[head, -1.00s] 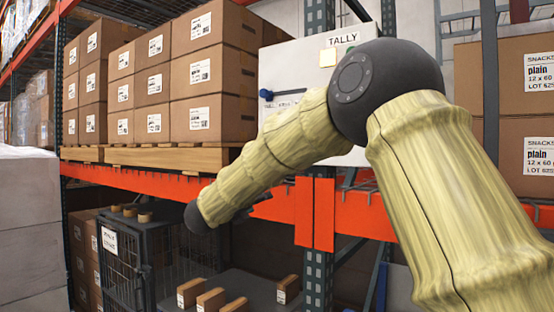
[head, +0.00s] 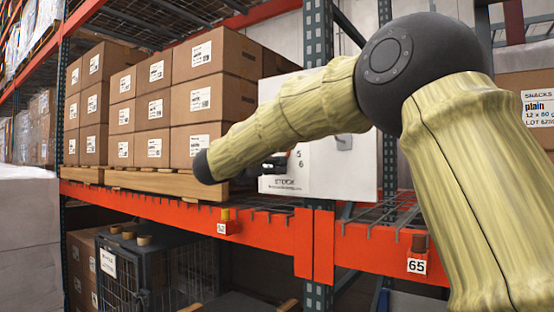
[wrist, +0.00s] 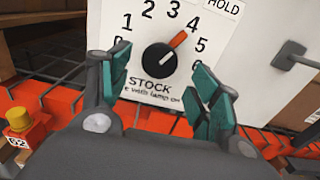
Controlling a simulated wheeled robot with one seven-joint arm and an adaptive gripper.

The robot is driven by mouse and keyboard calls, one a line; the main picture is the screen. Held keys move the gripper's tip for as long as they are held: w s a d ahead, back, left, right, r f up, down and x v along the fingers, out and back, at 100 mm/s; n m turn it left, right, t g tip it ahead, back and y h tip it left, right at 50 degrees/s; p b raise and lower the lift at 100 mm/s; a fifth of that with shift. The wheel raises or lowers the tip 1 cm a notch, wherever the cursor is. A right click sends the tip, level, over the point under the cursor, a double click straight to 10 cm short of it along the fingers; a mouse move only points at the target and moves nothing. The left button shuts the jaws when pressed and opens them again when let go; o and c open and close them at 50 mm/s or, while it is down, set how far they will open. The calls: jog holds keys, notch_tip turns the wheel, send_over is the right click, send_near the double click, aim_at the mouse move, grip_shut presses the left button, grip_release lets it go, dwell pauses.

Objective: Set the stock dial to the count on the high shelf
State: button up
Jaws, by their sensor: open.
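The stock dial (wrist: 159,57) is a black knob with an orange pointer on a white plate. The pointer aims up and right, at about the 4. Numerals run around it, and STOCK is printed below it. My gripper (wrist: 165,85) is open and empty, with its teal-padded fingers below and either side of the knob, apart from it. In the head view my gripper (head: 275,164) is in front of the white cabinet (head: 345,165), and my arm hides the dial. No count on a high shelf can be read.
An orange beam (head: 270,230) runs below the cabinet, with a yellow-topped fixture (wrist: 18,119) at left. A grey handle (wrist: 290,54) sticks out right of the dial. Stacked cartons (head: 205,95) stand left on a pallet (head: 150,185). A dark cage (head: 125,265) stands below.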

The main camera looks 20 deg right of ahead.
aim_at(278, 165)
jog(key=shift+p+x, duration=1)
jog(key=shift+x, duration=1.15)
jog(key=shift+a, duration=0.1)
jog(key=c, duration=1)
jog(key=shift+f+b, duration=0.25)
jog(key=shift+b, duration=0.8)
